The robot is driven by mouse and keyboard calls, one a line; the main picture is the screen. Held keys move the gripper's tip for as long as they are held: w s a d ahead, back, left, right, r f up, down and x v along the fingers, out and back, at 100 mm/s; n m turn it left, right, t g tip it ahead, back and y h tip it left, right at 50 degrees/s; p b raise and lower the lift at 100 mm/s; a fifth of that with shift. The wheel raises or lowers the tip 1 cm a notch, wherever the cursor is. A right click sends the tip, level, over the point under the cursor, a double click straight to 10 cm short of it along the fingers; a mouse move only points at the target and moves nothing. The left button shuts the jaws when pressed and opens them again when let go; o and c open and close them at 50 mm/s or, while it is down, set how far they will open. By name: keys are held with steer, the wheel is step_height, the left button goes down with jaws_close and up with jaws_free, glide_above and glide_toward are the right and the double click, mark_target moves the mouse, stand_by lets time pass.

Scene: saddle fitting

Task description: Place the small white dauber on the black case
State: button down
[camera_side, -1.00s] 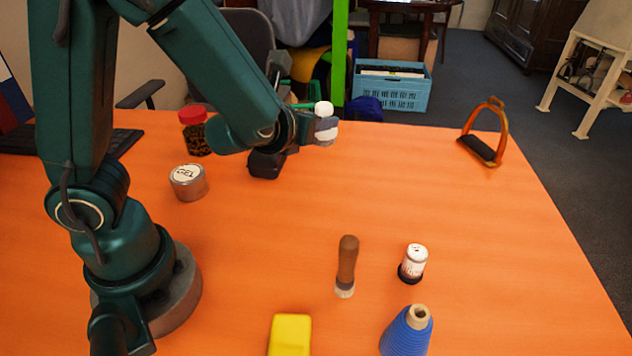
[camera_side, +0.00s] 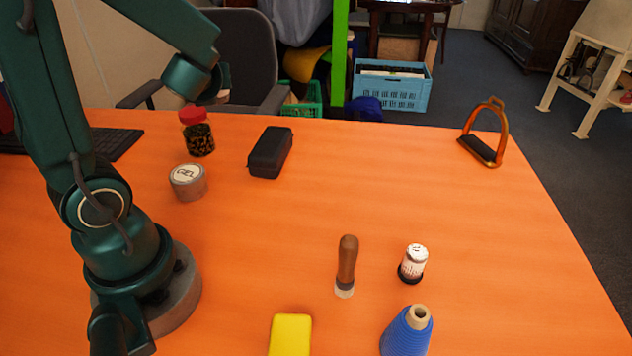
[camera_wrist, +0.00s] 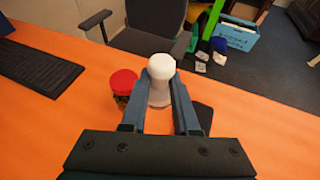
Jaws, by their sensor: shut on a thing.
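The small white dauber (camera_wrist: 160,68), with a rounded head and a narrower neck, stands upright between the fingers of my gripper (camera_wrist: 161,86) in the wrist view. The fingers are shut on it, and its lower part is partly hidden. In the side view my own arm hides the fingers and the dauber. The black case (camera_side: 270,153) lies closed on the orange table, with its top bare. In the wrist view part of the case (camera_wrist: 204,117) shows just right of the right finger. The dauber is apart from the case, up and to its left in the side view.
A red-lidded jar (camera_side: 197,131) and a round tin (camera_side: 188,182) stand left of the case. A stirrup (camera_side: 485,135), brown-handled brush (camera_side: 347,262), white bottle (camera_side: 413,262), blue cone (camera_side: 406,332) and yellow block (camera_side: 290,335) are farther off. Table right of the case is clear.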

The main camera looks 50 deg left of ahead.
steer(key=w+d+f, duration=0.1)
steer(key=w+f, duration=0.1)
steer(key=w+d+f, duration=0.1)
steer(key=w+d, duration=0.1)
steer(key=w, duration=0.1)
steer(key=w+d+f, duration=0.2)
steer(key=w, duration=0.1)
steer(key=shift+f, duration=2.35)
steer(key=shift+f, duration=0.15)
steer(key=c, duration=0.7)
jaws_free()
steer(key=shift+o, duration=0.2)
